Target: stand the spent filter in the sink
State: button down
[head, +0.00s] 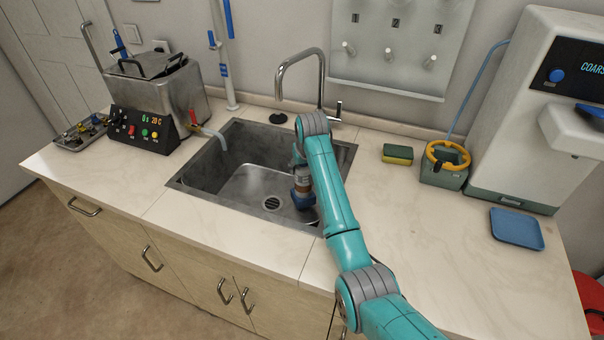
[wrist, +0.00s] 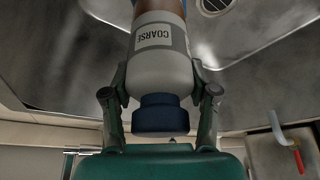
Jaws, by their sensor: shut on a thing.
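The spent filter, a grey-white cartridge with a label reading COARSE (wrist: 155,60), a dark blue cap and a brownish section, is between my gripper's fingers (wrist: 163,88) in the wrist view. My gripper is shut on it. In the head view the filter (head: 302,181) is inside the sink, roughly upright, with a blue end low down. My arm hides part of it and most of the gripper. The steel sink (head: 200,168) has a drain (head: 272,203) left of the filter. I cannot tell whether the filter's lower end touches the sink floor.
A faucet (head: 319,75) rises behind the sink. A steel bath (head: 160,85) with a control box stands left. A sponge (head: 397,154), a green box with a yellow ring (head: 448,158), a blue tray (head: 517,229) and a white machine (head: 530,90) are right. The sink's left part is clear.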

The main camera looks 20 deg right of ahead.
jog(key=shift+f, duration=1.3)
jog(key=shift+c, duration=1.6)
grip_release()
jog(key=shift+f, duration=0.15)
jog(key=v, duration=1.2)
